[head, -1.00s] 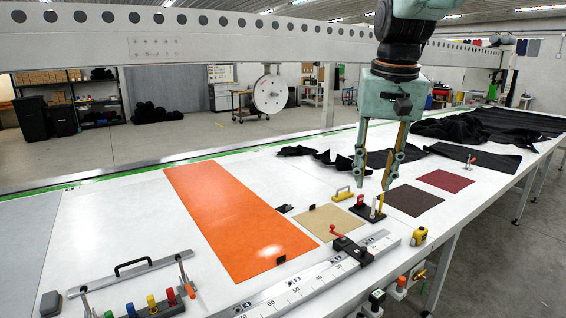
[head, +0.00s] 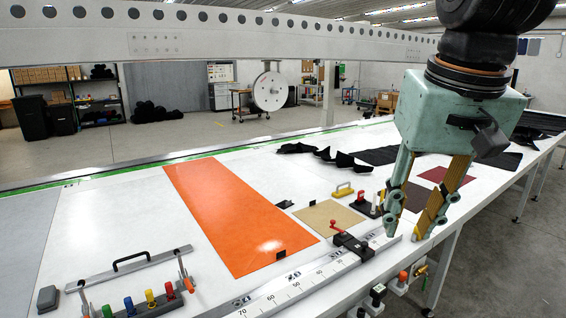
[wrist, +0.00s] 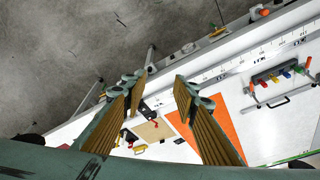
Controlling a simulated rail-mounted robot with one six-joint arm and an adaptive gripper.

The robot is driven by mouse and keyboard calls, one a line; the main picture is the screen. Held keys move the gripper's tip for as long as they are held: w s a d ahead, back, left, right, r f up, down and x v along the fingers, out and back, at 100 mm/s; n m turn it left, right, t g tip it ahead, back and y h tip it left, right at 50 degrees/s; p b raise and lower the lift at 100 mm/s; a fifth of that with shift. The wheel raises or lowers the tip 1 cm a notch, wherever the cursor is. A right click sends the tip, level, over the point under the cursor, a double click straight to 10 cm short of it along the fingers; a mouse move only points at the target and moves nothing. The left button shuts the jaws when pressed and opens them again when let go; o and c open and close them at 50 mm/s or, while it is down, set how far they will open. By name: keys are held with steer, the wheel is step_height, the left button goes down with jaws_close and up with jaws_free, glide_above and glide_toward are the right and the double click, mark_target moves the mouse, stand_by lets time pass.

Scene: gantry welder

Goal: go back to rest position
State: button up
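My gripper (head: 402,236) hangs at the right of the head view, near the front edge of the white table (head: 110,215). Its two fingers are apart, with nothing visible between them. In the wrist view my gripper (wrist: 162,78) also shows two separated, ridged fingers. Through and beyond them lie the orange sheet (wrist: 215,132) and the tan square (wrist: 153,129). In the head view my gripper and arm hide part of the table's right side, including part of the dark red square (head: 436,174).
The orange sheet (head: 235,215) lies flat mid-table. A ruler rail (head: 300,284) with a red-handled clamp (head: 350,242) runs along the front edge. Colored-knob tools (head: 150,298) are front left. A perforated beam (head: 200,36) crosses above.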

steer(key=s+f+b, duration=0.1)
steer(key=s+f, duration=0.3)
steer(key=s, duration=0.4)
steer(key=s+f+n+b, duration=0.1)
steer(key=s+f, duration=0.3)
steer(key=s, duration=0.5)
steer(key=shift+s+f+t, duration=0.15)
steer(key=shift+f+t, duration=0.15)
steer(key=shift+t, duration=0.1)
